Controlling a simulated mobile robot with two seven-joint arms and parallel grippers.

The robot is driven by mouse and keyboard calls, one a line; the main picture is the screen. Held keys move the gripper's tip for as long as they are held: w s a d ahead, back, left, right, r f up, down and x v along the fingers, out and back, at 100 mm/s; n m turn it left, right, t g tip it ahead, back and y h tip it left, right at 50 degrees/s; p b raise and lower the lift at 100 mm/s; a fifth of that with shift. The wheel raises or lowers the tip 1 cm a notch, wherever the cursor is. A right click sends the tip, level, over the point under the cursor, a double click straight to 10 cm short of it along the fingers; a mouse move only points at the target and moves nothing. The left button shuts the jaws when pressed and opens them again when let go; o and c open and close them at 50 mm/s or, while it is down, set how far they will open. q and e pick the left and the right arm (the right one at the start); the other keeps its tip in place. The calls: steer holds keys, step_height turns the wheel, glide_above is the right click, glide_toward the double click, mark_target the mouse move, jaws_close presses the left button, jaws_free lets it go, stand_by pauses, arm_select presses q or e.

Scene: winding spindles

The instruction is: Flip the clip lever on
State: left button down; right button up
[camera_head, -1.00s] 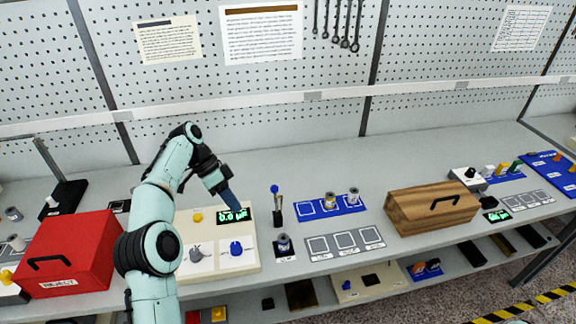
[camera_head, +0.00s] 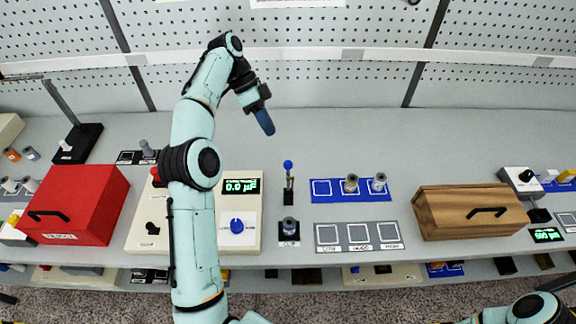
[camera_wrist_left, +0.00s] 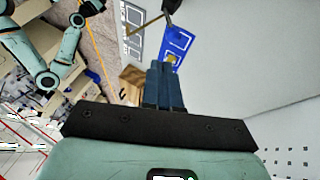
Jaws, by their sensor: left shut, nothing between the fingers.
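The clip lever (camera_head: 289,182) is a thin upright stem with a blue knob on top, on a small dark mount. My left gripper (camera_head: 265,124) has blue fingers, shut and empty. It hangs above the bench, behind and a little left of the blue knob, apart from it. In the left wrist view the closed fingers (camera_wrist_left: 164,85) point toward the blue tray. My right gripper cannot be made out.
A blue tray (camera_head: 323,198) holds two spindles to the right of the lever. A grey three-square tray (camera_head: 328,249) lies in front. A wooden box (camera_head: 470,212) is at right, a red box (camera_head: 75,205) at left. A cream panel (camera_head: 250,190) stands left of the lever.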

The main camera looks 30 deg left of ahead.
mark_target(286, 165)
arm_select(q)
steer(key=b+x, duration=0.2)
steer(key=x, duration=0.8)
steer(key=shift+f, duration=0.25)
steer(key=shift+s+d+f+b, duration=0.1)
steer(key=shift+s+d+b, duration=0.4)
steer(key=shift+s+d, duration=0.75)
arm_select(e)
steer(key=s+f, duration=0.4)
steer(key=shift+s+f+g, duration=0.15)
steer(key=shift+f+g, duration=0.05)
steer(key=shift+g, duration=0.1)
